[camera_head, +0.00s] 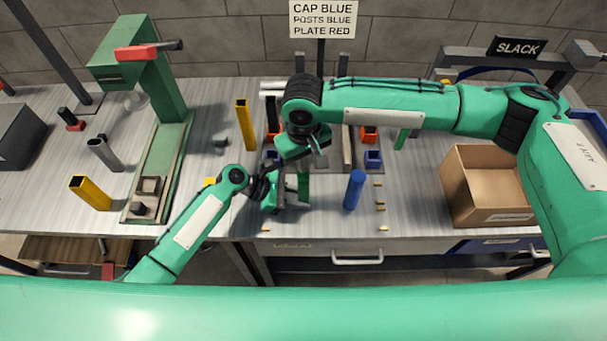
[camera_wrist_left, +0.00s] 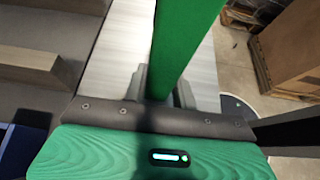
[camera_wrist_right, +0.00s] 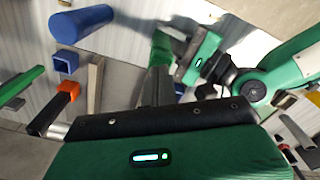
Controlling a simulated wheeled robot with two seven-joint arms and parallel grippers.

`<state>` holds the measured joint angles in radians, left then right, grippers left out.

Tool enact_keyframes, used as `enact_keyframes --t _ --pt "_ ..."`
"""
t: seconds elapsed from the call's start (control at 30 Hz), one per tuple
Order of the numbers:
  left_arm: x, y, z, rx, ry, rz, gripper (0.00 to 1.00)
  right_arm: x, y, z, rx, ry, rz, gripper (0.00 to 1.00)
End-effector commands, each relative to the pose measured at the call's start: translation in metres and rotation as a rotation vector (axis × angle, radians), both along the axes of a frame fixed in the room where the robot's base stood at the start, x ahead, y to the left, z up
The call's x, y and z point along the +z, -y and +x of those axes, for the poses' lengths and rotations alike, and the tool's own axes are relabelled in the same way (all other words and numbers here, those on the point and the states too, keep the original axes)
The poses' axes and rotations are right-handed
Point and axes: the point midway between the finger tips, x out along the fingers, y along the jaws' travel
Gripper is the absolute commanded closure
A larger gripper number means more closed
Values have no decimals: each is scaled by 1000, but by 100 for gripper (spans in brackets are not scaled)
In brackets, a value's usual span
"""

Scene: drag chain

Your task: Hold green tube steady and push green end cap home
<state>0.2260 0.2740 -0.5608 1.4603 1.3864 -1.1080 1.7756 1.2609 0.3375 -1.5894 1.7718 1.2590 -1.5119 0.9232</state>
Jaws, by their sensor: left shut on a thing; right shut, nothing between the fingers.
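The green tube (camera_head: 304,187) stands roughly upright near the front of the bench. My left gripper (camera_head: 290,193) is shut on it; the left wrist view shows the tube (camera_wrist_left: 185,40) rising between the fingers (camera_wrist_left: 163,88). My right gripper (camera_head: 303,163) is above the tube, pointing down, and is shut with nothing between its fingers. In the right wrist view its fingertips (camera_wrist_right: 160,72) are at the tube's upper end (camera_wrist_right: 161,45), and I cannot tell whether they touch. I cannot make out the green end cap as a separate part; the right fingers may hide it.
A blue tube (camera_head: 354,190) stands just right of the green one. Behind are a blue cap (camera_head: 373,158), an orange cap (camera_head: 369,135) and a yellow tube (camera_head: 245,125). A green press (camera_head: 168,150) stands left; an open cardboard box (camera_head: 485,212) stands right.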

Motion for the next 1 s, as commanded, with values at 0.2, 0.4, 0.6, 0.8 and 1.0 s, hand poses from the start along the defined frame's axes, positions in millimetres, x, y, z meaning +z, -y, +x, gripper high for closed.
enact_keyframes --t 0.2,0.4,0.6,0.8,1.0 --pt "0 0 0 0 0 1 86 -5 0 0 0 -1 0 100" --pt "0 0 0 0 0 1 86 -9 0 0 0 -1 0 100" --pt "0 0 0 0 0 1 86 -13 0 0 0 -1 0 100" --pt "0 0 0 0 0 0 86 -14 0 0 0 0 1 100" --pt "0 0 0 0 0 0 86 -14 0 0 0 0 1 100"
